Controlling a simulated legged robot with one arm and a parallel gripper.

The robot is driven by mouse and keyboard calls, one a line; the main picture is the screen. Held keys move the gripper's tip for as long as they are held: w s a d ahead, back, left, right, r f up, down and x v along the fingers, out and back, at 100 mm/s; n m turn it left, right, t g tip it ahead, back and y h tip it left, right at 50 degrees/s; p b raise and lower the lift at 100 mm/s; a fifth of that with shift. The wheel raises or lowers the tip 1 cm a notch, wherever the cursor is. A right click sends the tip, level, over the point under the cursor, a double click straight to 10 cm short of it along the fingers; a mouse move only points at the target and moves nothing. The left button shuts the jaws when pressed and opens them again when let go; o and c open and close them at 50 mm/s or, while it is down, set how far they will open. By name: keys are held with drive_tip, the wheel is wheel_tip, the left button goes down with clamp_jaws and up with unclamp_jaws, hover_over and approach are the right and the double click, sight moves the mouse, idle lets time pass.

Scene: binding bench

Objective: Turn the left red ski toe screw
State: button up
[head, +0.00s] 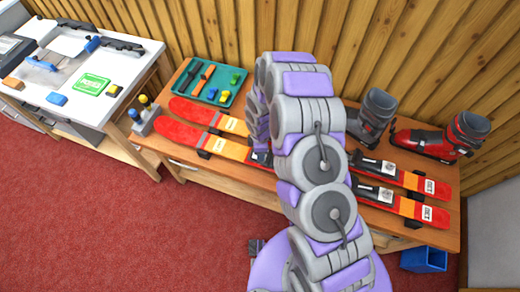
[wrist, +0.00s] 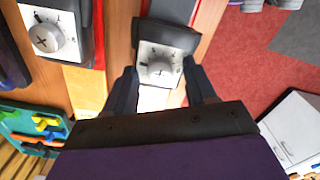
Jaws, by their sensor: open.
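Two red-and-orange skis lie side by side on the wooden bench, a front ski (head: 185,134) and a back ski (head: 200,113). In the wrist view a toe binding (wrist: 168,33) on the front ski has a pale dial face with a round grey cross-slotted screw (wrist: 161,69). My gripper (wrist: 160,72) is open, with one dark finger on each side of that screw; I see no clear contact. The back ski's binding has a similar screw (wrist: 46,38) at the upper left. In the head view my arm hides the gripper and toe screws.
A green tray (head: 236,97) with tools stands behind the skis. A red boot (head: 430,145) and a grey boot (head: 373,115) stand at the back right. A white-topped table (head: 120,73) is at the left; a blue bin (head: 424,260) is on the floor.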

drive_tip(key=shift+r, duration=0.1)
wheel_tip(320, 180, up, 17)
drive_tip(key=p, duration=0.1)
idle(0.5)
drive_tip(key=shift+r, duration=0.1)
idle(0.3)
